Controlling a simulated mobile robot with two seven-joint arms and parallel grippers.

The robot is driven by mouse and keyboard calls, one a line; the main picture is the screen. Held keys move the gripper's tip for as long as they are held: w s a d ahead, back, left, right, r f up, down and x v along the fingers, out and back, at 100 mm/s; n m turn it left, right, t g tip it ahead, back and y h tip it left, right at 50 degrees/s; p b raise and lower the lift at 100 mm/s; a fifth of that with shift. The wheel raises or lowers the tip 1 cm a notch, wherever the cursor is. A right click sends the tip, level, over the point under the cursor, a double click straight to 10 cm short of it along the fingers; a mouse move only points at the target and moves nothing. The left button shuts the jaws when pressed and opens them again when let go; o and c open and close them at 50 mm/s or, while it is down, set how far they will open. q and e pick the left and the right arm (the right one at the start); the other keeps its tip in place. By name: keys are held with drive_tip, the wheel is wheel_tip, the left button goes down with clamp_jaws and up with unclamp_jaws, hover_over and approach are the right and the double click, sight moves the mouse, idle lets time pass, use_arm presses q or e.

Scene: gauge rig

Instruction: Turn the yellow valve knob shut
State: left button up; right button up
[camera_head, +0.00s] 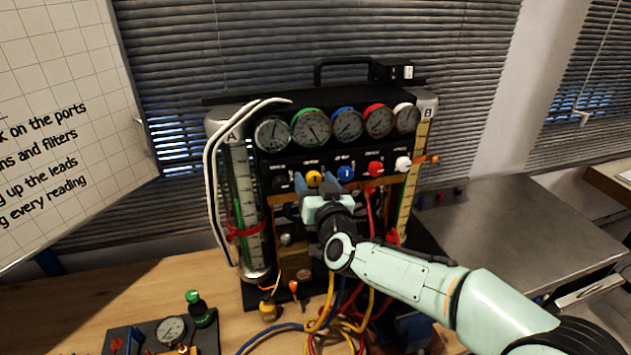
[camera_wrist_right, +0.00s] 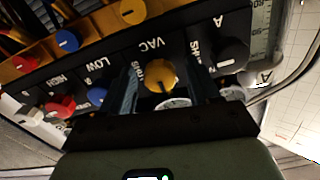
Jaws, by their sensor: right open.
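The yellow valve knob (camera_head: 313,178) sits in the row of knobs below the gauges on the gauge rig (camera_head: 335,98). It also shows in the right wrist view (camera_wrist_right: 161,75), with a dark mark on its face. My right gripper (camera_head: 321,183) is in front of the panel, and its two blue fingers stand open on either side of the yellow knob. In the right wrist view the fingers (camera_wrist_right: 163,88) show gaps to the knob, so I see no clear contact. My left gripper is not in view.
A blue knob (camera_head: 345,173), a red knob (camera_head: 375,168) and a white knob (camera_head: 403,162) sit to the right of the yellow one. A black knob (camera_wrist_right: 232,53) is on its other side. Coloured hoses (camera_head: 335,320) hang below. A small gauge block (camera_head: 172,329) stands at front left.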

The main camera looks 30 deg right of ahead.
drive_tip(key=shift+s, duration=0.1)
drive_tip(key=c, duration=1)
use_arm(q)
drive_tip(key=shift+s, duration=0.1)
use_arm(e)
drive_tip(key=shift+c, duration=0.2)
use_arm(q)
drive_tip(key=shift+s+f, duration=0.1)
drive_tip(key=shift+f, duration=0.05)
